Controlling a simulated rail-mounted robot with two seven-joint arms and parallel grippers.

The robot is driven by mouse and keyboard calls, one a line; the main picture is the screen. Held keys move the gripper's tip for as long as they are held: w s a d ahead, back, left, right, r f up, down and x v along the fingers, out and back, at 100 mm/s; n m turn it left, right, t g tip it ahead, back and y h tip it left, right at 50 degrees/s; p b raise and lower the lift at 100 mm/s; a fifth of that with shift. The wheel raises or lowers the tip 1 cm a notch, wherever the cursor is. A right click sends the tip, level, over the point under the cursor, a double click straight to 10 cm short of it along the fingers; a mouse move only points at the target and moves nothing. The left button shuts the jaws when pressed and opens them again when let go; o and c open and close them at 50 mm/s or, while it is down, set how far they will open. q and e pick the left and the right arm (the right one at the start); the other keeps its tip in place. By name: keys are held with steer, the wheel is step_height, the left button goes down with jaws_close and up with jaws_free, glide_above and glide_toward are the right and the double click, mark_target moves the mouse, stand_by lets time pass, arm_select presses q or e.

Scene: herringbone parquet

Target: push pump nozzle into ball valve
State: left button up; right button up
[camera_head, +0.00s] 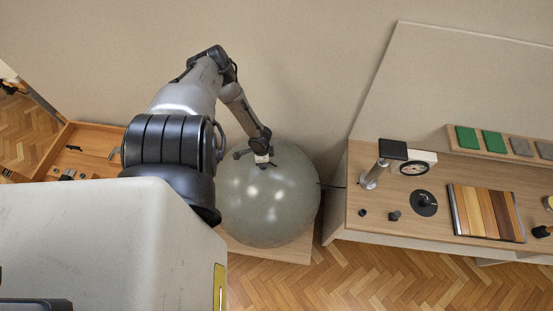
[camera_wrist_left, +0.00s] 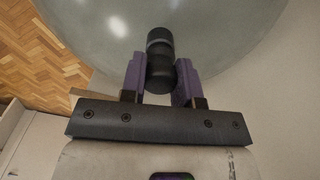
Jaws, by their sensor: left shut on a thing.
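A large, glossy grey-green ball (camera_head: 270,205) rests on a low wooden platform and shows behind the jaws in the left wrist view (camera_wrist_left: 230,30). My left gripper (camera_head: 264,160) is over the upper part of the ball. In the left wrist view its two purple fingers are shut on the dark cylindrical pump nozzle (camera_wrist_left: 159,45). The nozzle's rounded end overlaps the ball; I cannot tell whether it touches. No ball valve can be made out. My right gripper is not in view.
An open wooden tray (camera_head: 75,150) with small tools is at the left. Parquet floor (camera_head: 350,285) is clear in front.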

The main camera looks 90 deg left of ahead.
arm_select(q)
steer(key=shift+f, duration=0.25)
steer(key=o, duration=1)
steer(key=shift+r, duration=0.1)
step_height(320, 180, up, 14)
steer(key=shift+f+p, duration=0.15)
steer(key=shift+p, duration=0.2)
